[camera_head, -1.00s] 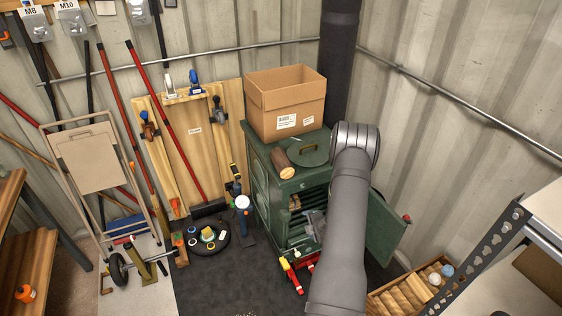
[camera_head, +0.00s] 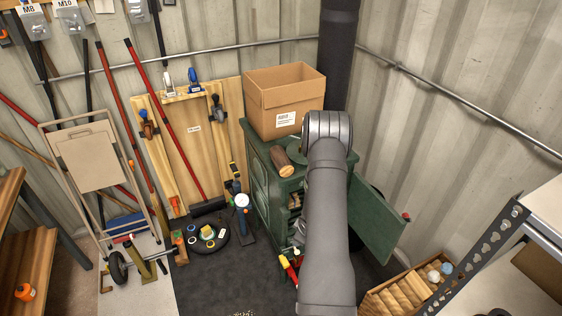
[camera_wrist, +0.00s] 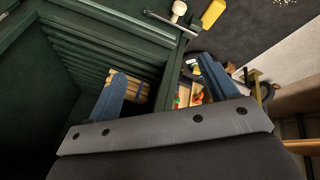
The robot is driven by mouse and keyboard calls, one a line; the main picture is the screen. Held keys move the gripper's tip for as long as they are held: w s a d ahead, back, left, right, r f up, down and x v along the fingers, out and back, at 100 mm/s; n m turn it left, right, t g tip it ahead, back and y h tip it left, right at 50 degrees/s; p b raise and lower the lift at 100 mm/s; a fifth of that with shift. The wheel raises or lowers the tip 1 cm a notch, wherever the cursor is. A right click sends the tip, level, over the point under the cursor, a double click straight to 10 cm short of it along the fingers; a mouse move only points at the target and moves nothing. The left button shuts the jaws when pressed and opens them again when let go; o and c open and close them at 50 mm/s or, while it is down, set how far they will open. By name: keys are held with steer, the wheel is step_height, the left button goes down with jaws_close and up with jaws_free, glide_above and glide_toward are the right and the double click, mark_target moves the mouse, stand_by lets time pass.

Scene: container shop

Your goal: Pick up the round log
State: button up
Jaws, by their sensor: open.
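The round log (camera_head: 282,162) is a short brown log with a pale cut end. It lies on top of the green cabinet (camera_head: 262,190), just left of my arm, in the head view. In the wrist view I cannot pick it out. My gripper (camera_wrist: 161,66) is open, with two blue-grey fingers spread apart and nothing held. It faces the dark green interior of the cabinet, where pale wood pieces (camera_wrist: 140,91) show beside the left finger. In the head view my gripper is hidden behind my arm.
A cardboard box (camera_head: 285,105) stands behind the log on the cabinet. The cabinet's green door (camera_head: 378,220) hangs open at right. A wooden crate (camera_head: 385,301) with several split pieces stands on the floor at lower right. Tools lean left of the cabinet.

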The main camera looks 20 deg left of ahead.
steer(key=s+a+r+m+g+h, duration=0.2)
steer(key=s+r+m+g+h, duration=0.25)
steer(key=s+m, duration=0.85)
steer(key=s+a+r+m+g+h, duration=0.4)
steer(key=s+m, duration=0.6)
steer(key=m, duration=0.7)
steer(key=w+a+r+m+t+y, duration=0.25)
steer(key=w+a+r, duration=0.4)
steer(key=w, duration=0.45)
step_height(320, 180, up, 29)
steer(key=m+t+y, duration=0.2)
steer(key=m+y, duration=0.1)
steer(key=m, duration=0.9)
glide_above(281, 154)
steer(key=shift+n, duration=0.25)
steer(key=f, duration=1.1)
steer(key=shift+s+a+f, duration=0.25)
steer(key=shift+s+f, duration=0.05)
steer(key=shift+w+d+f, duration=0.15)
steer(key=shift+f, duration=1.25)
steer(key=shift+w+d+f, duration=0.1)
steer(key=shift+f, duration=1.25)
steer(key=shift+r, duration=0.1)
steer(key=c, duration=1.2)
steer(key=shift+o, duration=0.2)
